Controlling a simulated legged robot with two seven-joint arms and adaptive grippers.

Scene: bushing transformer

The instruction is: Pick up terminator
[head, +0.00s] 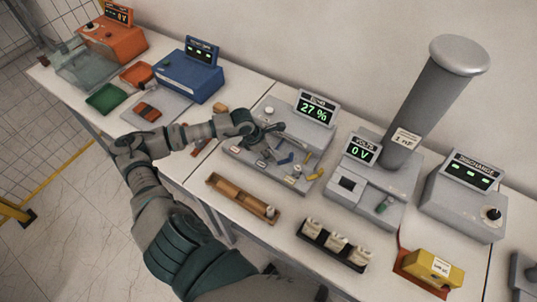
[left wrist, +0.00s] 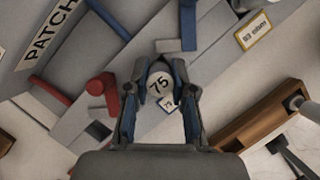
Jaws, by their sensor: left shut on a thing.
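The terminator appears in the left wrist view as a pale round piece marked 75 (left wrist: 160,84), with a small blue-edged tag below it. My left gripper (left wrist: 160,92) is shut on it, one finger on each side. In the head view my left gripper (head: 268,131) is over the upper left of the grey patch panel (head: 236,154), beneath the 27 % display. There its fingers hide the terminator. I cannot tell whether the terminator touches the panel. My right gripper is not in view.
Red, blue and yellow pieces lie on the panel. A wooden tray (head: 222,187) and a black rack (head: 310,230) with several white pieces stand in front. A tall grey column (head: 432,95) rises at right. Blue (head: 185,78) and orange (head: 112,45) devices stand at left.

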